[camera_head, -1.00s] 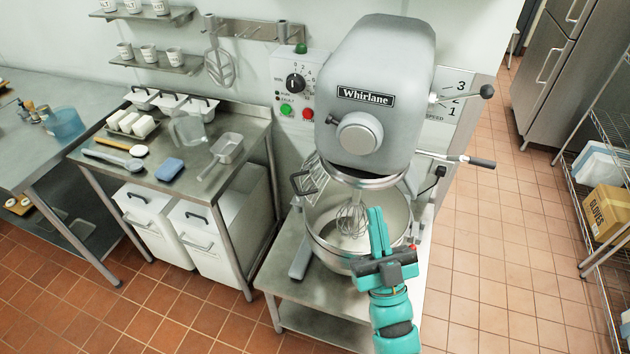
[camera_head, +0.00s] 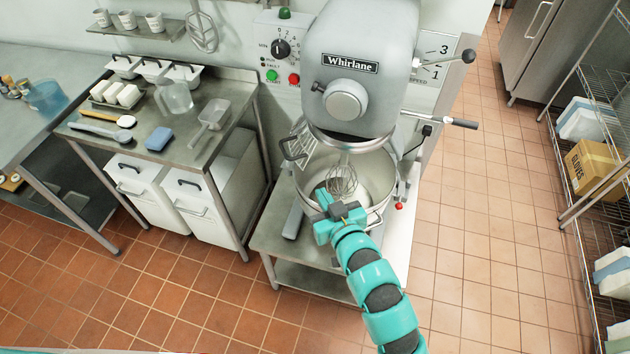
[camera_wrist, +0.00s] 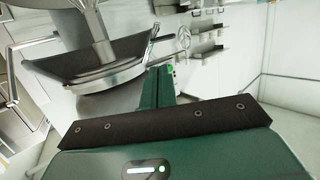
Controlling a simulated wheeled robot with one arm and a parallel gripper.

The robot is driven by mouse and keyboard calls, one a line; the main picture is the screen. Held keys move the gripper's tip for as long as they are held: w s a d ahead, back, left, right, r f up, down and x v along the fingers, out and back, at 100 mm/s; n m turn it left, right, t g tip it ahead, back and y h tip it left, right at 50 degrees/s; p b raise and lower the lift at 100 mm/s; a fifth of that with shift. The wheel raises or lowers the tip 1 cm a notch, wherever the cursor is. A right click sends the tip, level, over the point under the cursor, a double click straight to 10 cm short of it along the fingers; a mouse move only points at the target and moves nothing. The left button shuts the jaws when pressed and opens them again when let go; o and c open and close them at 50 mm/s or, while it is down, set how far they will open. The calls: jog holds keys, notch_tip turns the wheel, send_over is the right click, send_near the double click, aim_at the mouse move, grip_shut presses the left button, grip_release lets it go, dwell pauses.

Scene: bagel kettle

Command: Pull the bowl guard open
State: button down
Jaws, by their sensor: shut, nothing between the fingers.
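The bowl guard (camera_head: 309,136) is a wire cage with a dark loop handle (camera_head: 291,149). It stands at the left of the mixer head, above the bowl's left rim. My gripper (camera_head: 321,194) is at the front left of the steel bowl (camera_head: 376,177), below the guard and apart from its handle. Its fingers look closed and empty, and point up and left. In the wrist view the shut fingers (camera_wrist: 161,84) are seen end-on, with the bowl (camera_wrist: 100,75) at upper left. A small piece of wire mesh (camera_wrist: 152,42) beside the bowl may be the guard.
The mixer head (camera_head: 355,75) hangs over the bowl with a whisk (camera_head: 342,178) inside. A red knob (camera_head: 399,206) sits right of the bowl. A table (camera_head: 90,137) with a scoop, sponge and jug stands at left.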

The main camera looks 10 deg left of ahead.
jog(key=w+b, duration=0.1)
jog(key=b, duration=0.1)
send_near(300, 158)
jog(key=x, duration=0.4)
jog(key=shift+w+a+p, duration=0.2)
jog(key=shift+w+p, duration=0.1)
jog(key=shift+p, duration=0.05)
jog(key=shift+p+x, duration=0.5)
jog(key=shift+x, duration=0.55)
jog(key=shift+f, duration=0.15)
